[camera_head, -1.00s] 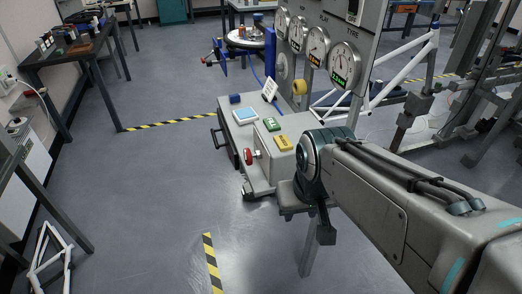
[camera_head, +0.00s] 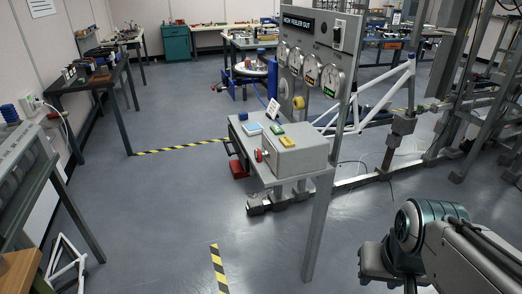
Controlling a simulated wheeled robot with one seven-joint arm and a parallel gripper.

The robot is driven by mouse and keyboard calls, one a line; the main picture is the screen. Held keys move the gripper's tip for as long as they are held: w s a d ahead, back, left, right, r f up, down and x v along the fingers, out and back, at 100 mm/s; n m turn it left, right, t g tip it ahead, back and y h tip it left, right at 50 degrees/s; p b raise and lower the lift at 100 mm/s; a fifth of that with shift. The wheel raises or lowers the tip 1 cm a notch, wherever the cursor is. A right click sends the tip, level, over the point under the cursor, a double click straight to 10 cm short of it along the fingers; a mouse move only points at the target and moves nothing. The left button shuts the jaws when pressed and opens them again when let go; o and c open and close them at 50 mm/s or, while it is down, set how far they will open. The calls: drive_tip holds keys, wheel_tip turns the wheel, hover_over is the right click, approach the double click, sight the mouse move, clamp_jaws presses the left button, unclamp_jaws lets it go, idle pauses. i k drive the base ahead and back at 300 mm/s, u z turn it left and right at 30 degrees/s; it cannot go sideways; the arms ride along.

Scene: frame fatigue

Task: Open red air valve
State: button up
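A red round knob (camera_head: 259,155), which looks like the red air valve, sits on the left-facing side of a grey box on the console (camera_head: 290,178). Its exact shape and setting are too small to tell. My gripper (camera_head: 376,272) is at the lower right, apart from the console and to the right of its front post. Its fingers are not clear, so I cannot tell whether it is open or shut. Nothing shows held in it.
The floor (camera_head: 180,200) left of the console is clear.

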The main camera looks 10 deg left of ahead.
sight(259, 155)
drive_tip(key=u, duration=0.65)
drive_tip(key=i, duration=0.6)
drive_tip(key=u, duration=0.7)
drive_tip(key=i, duration=0.95)
drive_tip(key=z, duration=0.4)
